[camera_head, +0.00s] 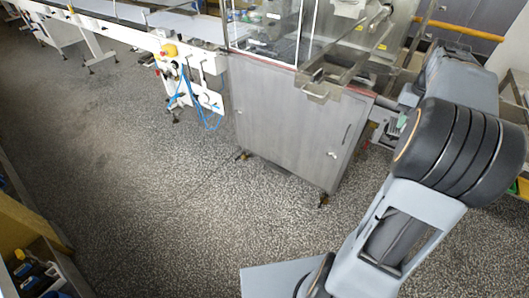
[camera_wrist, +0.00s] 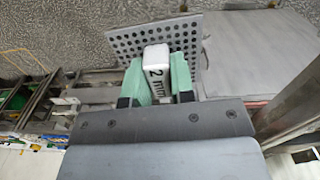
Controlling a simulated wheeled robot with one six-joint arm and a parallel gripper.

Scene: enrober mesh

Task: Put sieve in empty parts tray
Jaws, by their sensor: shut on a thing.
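In the wrist view, my gripper (camera_wrist: 158,84) has its two green fingers closed on the white handle of the sieve (camera_wrist: 130,45). The handle carries the text "2 mm". The sieve is a grey perforated plate with rows of dark round holes, and it extends beyond the fingertips, held off the floor. In the head view, my gripper (camera_head: 403,121) shows only as a small green bit beside the steel machine, largely behind my arm; the sieve cannot be made out there. I cannot identify an empty parts tray in either view.
A steel machine cabinet (camera_head: 290,125) with clear guards stands at the centre, close to my arm. A white conveyor (camera_head: 120,28) runs off to the upper left. Shelving with bins (camera_head: 35,268) stands at the lower left. The speckled floor (camera_head: 130,170) between is clear.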

